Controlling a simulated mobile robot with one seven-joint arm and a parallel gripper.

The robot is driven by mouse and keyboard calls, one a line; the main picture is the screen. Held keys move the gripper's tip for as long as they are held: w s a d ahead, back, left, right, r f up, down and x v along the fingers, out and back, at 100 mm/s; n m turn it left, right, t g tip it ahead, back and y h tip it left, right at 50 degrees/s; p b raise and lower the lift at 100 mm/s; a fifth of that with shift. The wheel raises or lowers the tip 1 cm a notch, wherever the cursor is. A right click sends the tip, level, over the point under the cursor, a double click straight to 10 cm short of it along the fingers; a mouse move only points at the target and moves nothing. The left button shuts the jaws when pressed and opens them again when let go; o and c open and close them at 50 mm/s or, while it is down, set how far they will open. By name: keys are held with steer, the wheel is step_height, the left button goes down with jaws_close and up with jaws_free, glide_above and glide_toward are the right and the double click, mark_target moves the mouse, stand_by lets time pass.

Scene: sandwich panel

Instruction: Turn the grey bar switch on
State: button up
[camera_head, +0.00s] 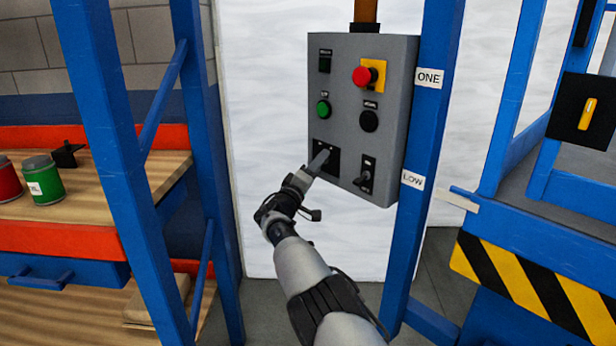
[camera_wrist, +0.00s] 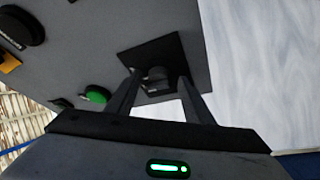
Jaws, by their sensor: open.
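The grey control panel (camera_head: 345,100) hangs upright between blue posts. In the wrist view, a dark grey knob (camera_wrist: 157,74) stands out from the middle of this plate (camera_wrist: 170,50). I take it to be the bar switch; its turned angle is unclear. My open gripper (camera_wrist: 159,80) points at the plate, with one finger on each side of the knob. I cannot tell whether the fingers touch it.
Above the plate are a green button (camera_head: 323,109), a black button (camera_head: 369,120) and a red mushroom button (camera_head: 364,76) on yellow. A blue post (camera_head: 432,120) stands close at the right. A wooden shelf with tins (camera_head: 45,180) is at left.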

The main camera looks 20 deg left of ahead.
steer(key=s+f+p, duration=0.3)
steer(key=s+p, duration=0.1)
steer(key=s, duration=1.3)
steer(key=shift+a, duration=0.45)
steer(key=shift+f, duration=0.1)
